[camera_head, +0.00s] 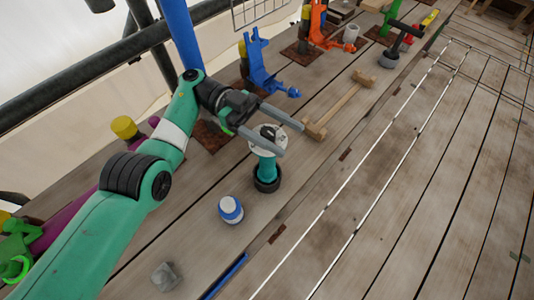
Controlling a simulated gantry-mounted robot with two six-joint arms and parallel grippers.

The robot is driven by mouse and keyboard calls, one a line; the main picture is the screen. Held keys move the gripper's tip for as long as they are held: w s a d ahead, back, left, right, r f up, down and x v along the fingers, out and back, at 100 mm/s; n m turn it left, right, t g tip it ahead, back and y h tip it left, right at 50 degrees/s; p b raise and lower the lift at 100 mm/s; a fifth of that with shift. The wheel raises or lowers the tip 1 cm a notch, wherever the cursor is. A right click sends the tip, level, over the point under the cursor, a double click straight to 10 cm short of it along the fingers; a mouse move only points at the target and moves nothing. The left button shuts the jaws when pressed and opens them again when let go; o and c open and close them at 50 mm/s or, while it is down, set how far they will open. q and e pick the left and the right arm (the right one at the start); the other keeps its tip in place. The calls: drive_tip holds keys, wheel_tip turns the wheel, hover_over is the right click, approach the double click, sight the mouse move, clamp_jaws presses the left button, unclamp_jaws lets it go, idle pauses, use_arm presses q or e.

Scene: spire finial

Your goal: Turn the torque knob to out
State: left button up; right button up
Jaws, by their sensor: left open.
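A teal upright cylinder (267,170) stands in a black round base on the planks, near the middle of the view. On its top is a pale dial disc with a small dark knob (268,132), which looks like the torque knob. My left gripper (292,140) is open, with its two grey fingers reaching over the dial, one on the far side of the knob and one on the near side. Whether a finger touches the knob, I cannot tell. The dial markings are too small to read. My right gripper is not in view.
A blue and white jar (230,209) stands in front of the cylinder. A grey block (165,276) lies at the lower left. The planks at right are clear.

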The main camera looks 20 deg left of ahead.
use_arm(q)
drive_tip(key=s+d+r+p, duration=0.3)
drive_tip(key=s+r+p, duration=0.7)
drive_tip(key=s+p, duration=0.2)
drive_tip(key=shift+s+p, duration=0.3)
drive_tip(key=shift+s, duration=0.55)
